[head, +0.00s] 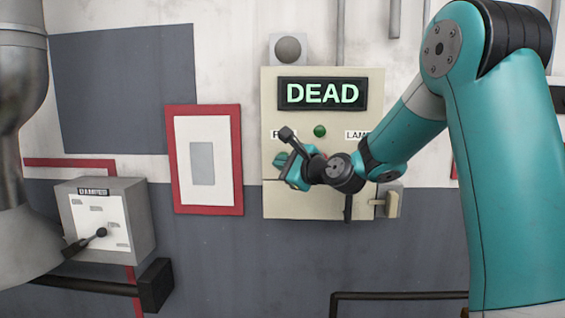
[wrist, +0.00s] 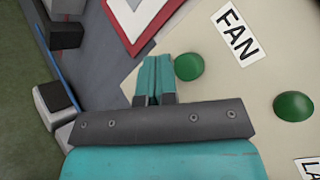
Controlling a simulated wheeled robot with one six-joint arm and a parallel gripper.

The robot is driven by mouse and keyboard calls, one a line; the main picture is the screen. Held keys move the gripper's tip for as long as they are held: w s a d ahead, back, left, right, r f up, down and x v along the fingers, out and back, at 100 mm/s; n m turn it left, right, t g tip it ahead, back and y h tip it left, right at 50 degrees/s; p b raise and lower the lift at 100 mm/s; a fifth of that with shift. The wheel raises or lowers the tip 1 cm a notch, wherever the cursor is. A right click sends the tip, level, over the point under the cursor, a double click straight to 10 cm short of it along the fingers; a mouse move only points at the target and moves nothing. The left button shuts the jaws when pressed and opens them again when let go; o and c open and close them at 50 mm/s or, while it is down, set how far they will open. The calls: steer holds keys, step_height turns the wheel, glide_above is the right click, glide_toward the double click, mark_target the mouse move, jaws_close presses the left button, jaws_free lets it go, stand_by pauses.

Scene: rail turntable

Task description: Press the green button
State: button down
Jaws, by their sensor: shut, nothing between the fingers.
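The cream panel (head: 350,205) carries two green round domes. One green dome (head: 319,130) sits between the FAN and LAMP labels; it also shows at the right of the wrist view (wrist: 294,106). The other, a green button (wrist: 189,66), sits directly below the FAN label (wrist: 237,33). In the head view my gripper covers most or all of that one. My gripper (wrist: 155,60) is shut and empty. Its fingertips appear just beside the button under FAN in the wrist view; I cannot tell whether they touch it. In the head view my gripper (head: 288,165) is in front of the panel's left side.
A lit sign (head: 321,94) above reads DEAD. A red-framed board (head: 238,160) hangs left of the panel. A grey lever box (head: 140,205) is further left. A small latch-like box (head: 393,203) sits at the panel's lower right. A dark rail (head: 400,295) runs below.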

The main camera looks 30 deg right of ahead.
steer(key=shift+s+a, duration=0.45)
steer(key=shift+s, duration=0.2)
steer(key=shift+s+a, duration=0.4)
steer(key=shift+s, duration=0.25)
steer(key=s+a+f+n+g+y+b, duration=0.2)
steer(key=s+a+f+n+g, duration=0.25)
steer(key=a+n, duration=0.3)
steer(key=s+a+f+n+g+y+b, duration=0.2)
steer(key=s+a+f+n+g+b, duration=0.1)
steer(key=s+a+f+n, duration=0.35)
steer(key=s+a+f+n+g+h+b, duration=0.1)
steer(key=s+f+n+g, duration=0.3)
steer(key=s+n, duration=0.4)
steer(key=s+a+f+n+g+h+b, duration=0.2)
steer(key=s+a+f+n+g+b, duration=0.1)
steer(key=s+n, duration=0.6)
steer(key=s+f+g, duration=0.1)
steer(key=s+g, duration=0.1)
steer(key=s, duration=0.2)
steer(key=shift+s+a+f, duration=0.3)
steer(key=shift+a+f, duration=0.05)
steer(key=shift+f, duration=0.05)
steer(key=shift+d, duration=0.1)
